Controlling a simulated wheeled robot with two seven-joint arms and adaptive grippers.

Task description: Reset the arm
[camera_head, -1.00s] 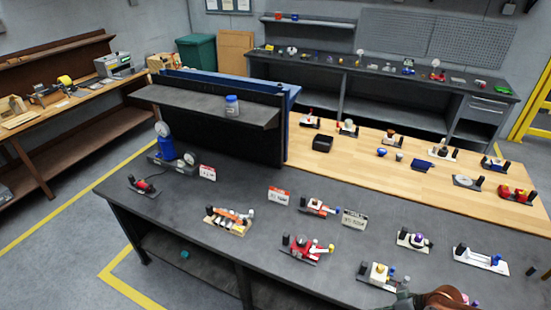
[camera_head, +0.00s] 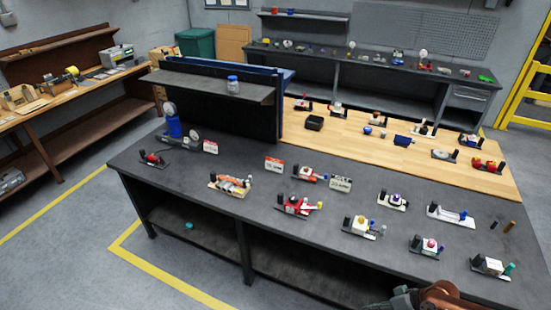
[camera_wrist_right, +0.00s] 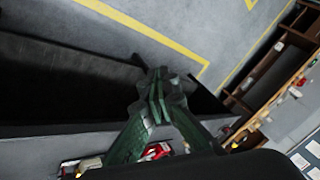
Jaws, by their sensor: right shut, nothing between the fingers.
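My right gripper (camera_wrist_right: 158,95) shows in the right wrist view with its green fingers together and nothing between them. It is in the air close to the dark table edge, and part of the floor shows beyond it. In the head view only an orange-brown piece of my arm (camera_head: 440,297) shows at the bottom edge, right of centre. No gripper shows in the head view. My left gripper is in neither view. The dark workbench (camera_head: 270,215) carries several valve actuator units, such as a red one (camera_head: 299,206) and a white-and-yellow one (camera_head: 360,227).
A wooden-topped bench (camera_head: 350,138) with more units adjoins behind. Open floor (camera_head: 70,245) with yellow lines lies to the left.

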